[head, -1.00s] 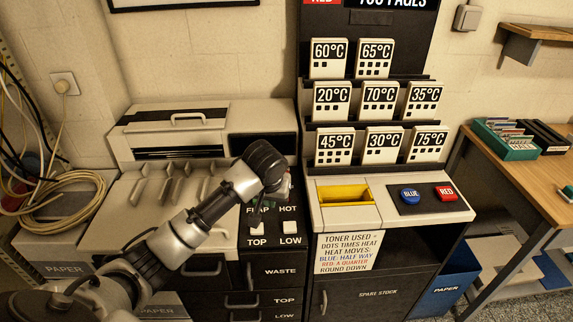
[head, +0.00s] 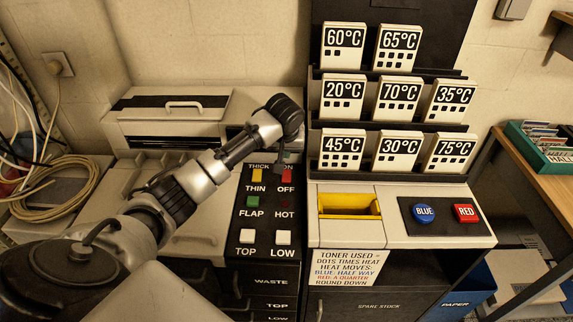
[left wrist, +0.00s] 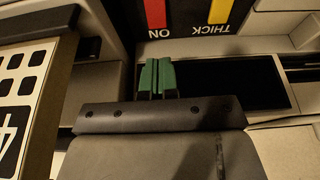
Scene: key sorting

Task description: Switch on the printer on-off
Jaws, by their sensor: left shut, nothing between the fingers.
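The printer's red on-off switch (head: 287,176) sits on the black panel, with ON above it and OFF below it in the head view. It also shows as a red strip (left wrist: 155,13) beside the ON label at the top of the left wrist view. I cannot tell which way it is tipped. My left gripper (left wrist: 156,64) has its green fingertips together, empty, a little apart from the ON label in the wrist picture. In the head view the wrist hides most of the left gripper, just above the switch. My right gripper is not in view.
The yellow THICK/THIN switch (head: 257,174) is beside the red one. Below are a green FLAP switch (head: 253,201), a dark HOT light (head: 284,202) and white TOP (head: 247,237) and LOW (head: 283,237) buttons. Temperature cards (head: 343,149) stand close on the right.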

